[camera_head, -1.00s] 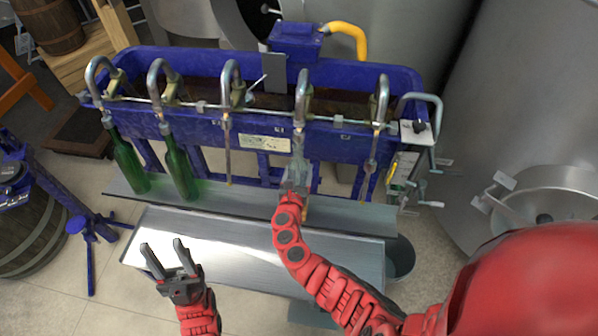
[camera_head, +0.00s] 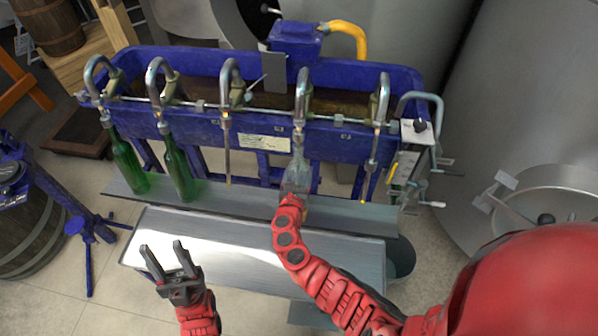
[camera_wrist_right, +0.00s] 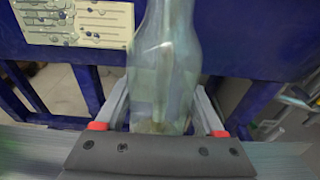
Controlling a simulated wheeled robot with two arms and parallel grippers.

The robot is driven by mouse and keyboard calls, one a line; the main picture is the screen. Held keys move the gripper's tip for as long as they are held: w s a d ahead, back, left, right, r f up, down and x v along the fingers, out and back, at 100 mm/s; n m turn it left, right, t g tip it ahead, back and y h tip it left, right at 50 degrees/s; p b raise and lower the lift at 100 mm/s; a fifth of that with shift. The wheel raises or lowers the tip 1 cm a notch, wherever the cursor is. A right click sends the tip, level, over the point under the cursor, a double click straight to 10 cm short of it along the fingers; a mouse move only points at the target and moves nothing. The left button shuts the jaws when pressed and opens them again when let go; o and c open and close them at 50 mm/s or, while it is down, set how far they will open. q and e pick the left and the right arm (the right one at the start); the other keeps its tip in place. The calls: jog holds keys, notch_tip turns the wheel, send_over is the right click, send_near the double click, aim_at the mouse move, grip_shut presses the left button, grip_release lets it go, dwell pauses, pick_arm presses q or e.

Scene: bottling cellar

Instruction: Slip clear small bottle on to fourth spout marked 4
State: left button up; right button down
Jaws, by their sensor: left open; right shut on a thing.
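The clear small bottle (camera_head: 297,173) stands about upright under the fourth spout (camera_head: 302,95) in the head view. Its neck is up at the spout's thin tube, and the tube's lower part appears to be inside the bottle. My right gripper (camera_wrist_right: 162,112) is shut around the bottle's lower body, which fills the middle of the right wrist view (camera_wrist_right: 163,65). The bottle's mouth is out of that view. My left gripper (camera_head: 168,262) is open and empty, in front of the steel shelf at lower left.
Green bottles (camera_head: 126,165) (camera_head: 179,172) hang on the first and second spouts. The third (camera_head: 228,150) and fifth (camera_head: 371,165) spout tubes are bare. The blue filler trough (camera_head: 200,122) stands behind, and a steel ledge (camera_head: 240,200) runs below the spouts.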

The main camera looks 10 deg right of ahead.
jog(key=shift+f+b, duration=0.35)
jog(key=shift+f, duration=0.05)
grip_release()
